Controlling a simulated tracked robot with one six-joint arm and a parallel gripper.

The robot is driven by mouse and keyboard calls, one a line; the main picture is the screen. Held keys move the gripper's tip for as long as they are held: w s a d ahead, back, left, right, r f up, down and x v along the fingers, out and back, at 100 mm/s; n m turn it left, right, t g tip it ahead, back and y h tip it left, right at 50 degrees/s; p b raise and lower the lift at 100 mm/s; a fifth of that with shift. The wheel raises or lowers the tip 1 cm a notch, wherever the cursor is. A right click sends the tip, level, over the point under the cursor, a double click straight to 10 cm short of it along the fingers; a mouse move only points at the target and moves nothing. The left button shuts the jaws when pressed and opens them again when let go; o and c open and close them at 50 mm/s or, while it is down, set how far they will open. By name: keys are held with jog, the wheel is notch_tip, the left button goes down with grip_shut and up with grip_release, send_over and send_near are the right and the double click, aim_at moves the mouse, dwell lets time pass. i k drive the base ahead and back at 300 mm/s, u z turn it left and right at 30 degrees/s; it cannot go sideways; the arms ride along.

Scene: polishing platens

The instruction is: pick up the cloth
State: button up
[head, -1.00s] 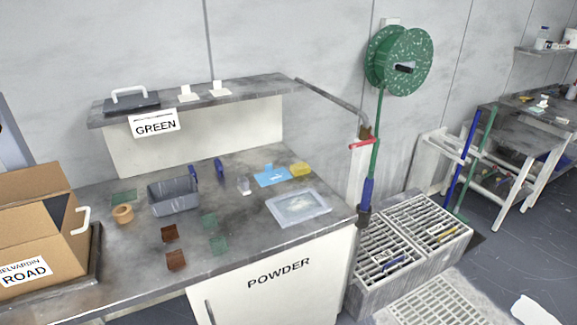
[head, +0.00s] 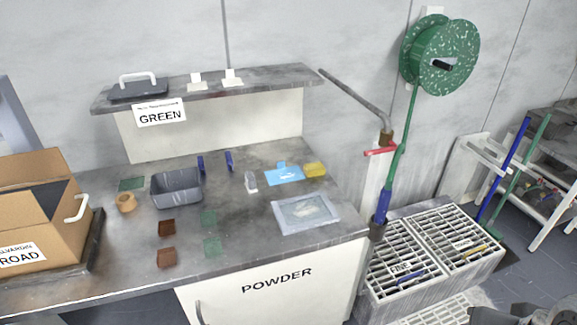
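A flat light-blue piece (head: 284,175), which looks like the cloth, lies on the grey worktop in the head view, towards the back right. It has a small raised tab at its back edge and a pale mark on top. A yellow block (head: 315,169), perhaps a sponge, lies close to its right side. My gripper's fingers do not show. A dark grey part, probably of my arm, shows at the bottom right corner, well away from the blue piece.
A shallow clear tray (head: 305,214) lies in front of the blue piece, and a small clear item (head: 251,181) stands to its left. A grey bin (head: 177,191), brown and green squares, a tape roll (head: 126,202) and a cardboard box (head: 35,215) are further left. A raised shelf (head: 255,80) overhangs the back.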

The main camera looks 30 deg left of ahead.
aim_at(313, 168)
jog(key=u, duration=0.35)
jog(key=i, duration=0.5)
jog(key=u, duration=0.8)
jog(key=i, duration=0.5)
jog(key=u, duration=0.3)
